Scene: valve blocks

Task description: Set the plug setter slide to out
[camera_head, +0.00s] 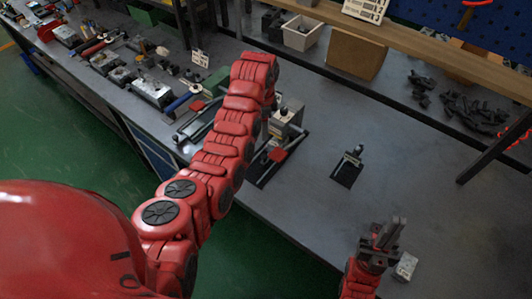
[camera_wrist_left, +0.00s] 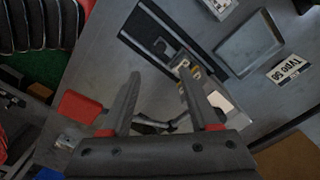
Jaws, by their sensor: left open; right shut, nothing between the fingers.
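A fixture with a black base (camera_head: 262,171), a red plate (camera_head: 278,155) and a grey block (camera_head: 287,117) stands on the bench, partly behind my left arm. I cannot tell for sure which part is the plug setter slide. My left gripper (camera_wrist_left: 160,70) is open and empty in the left wrist view, pointing down at a fixture. In the head view my arm hides the left fingers. My right gripper (camera_head: 396,226) is shut and empty near the bench's front edge.
A small black fixture (camera_head: 347,169) stands alone to the right. A grey block (camera_head: 405,266) lies beside my right gripper. A cardboard box (camera_head: 356,54), a white bin (camera_head: 301,34) and black parts (camera_head: 472,113) are at the back. The bench right of centre is mostly clear.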

